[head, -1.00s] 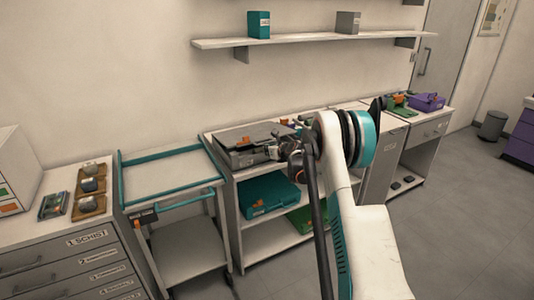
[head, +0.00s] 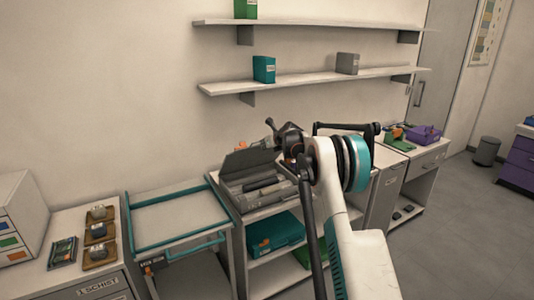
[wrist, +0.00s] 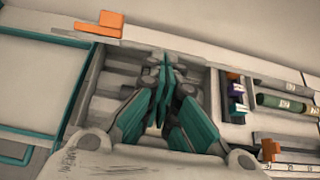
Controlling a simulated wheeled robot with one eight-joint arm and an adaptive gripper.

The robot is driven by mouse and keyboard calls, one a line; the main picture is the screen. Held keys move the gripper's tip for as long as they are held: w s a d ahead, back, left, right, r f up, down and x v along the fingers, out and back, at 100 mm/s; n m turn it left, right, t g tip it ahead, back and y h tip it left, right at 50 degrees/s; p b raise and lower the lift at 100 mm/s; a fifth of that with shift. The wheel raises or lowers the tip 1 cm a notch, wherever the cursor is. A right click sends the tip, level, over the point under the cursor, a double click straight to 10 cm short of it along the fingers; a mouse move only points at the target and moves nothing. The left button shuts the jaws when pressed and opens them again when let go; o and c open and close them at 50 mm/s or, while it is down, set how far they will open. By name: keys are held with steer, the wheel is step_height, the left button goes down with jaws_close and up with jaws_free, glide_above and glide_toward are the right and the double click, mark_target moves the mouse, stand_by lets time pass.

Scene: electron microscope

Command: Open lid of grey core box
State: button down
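The grey core box (head: 262,192) stands on top of the white shelf unit. Its lid (head: 249,159) is raised and tilted up, and light long pieces show in the open box. My gripper (head: 271,134) is at the upper right edge of the lid, partly hidden by my arm. In the wrist view the teal fingers of my gripper (wrist: 163,60) come together at their tips, with no thing clearly seen between them. Grey slots of a box interior (wrist: 112,82) show behind the fingers. Whether the fingers touch the lid is hard to tell.
A teal-railed cart (head: 180,219) stands left of the shelf unit. A teal case (head: 270,235) lies on the lower shelf. Wall shelves (head: 310,80) hang above. A purple box (head: 424,134) is on the right cabinet.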

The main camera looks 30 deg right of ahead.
steer(key=shift+w+r+p, duration=0.3)
steer(key=shift+w+r, duration=0.55)
steer(key=shift+w, duration=0.1)
steer(key=shift+r, duration=0.1)
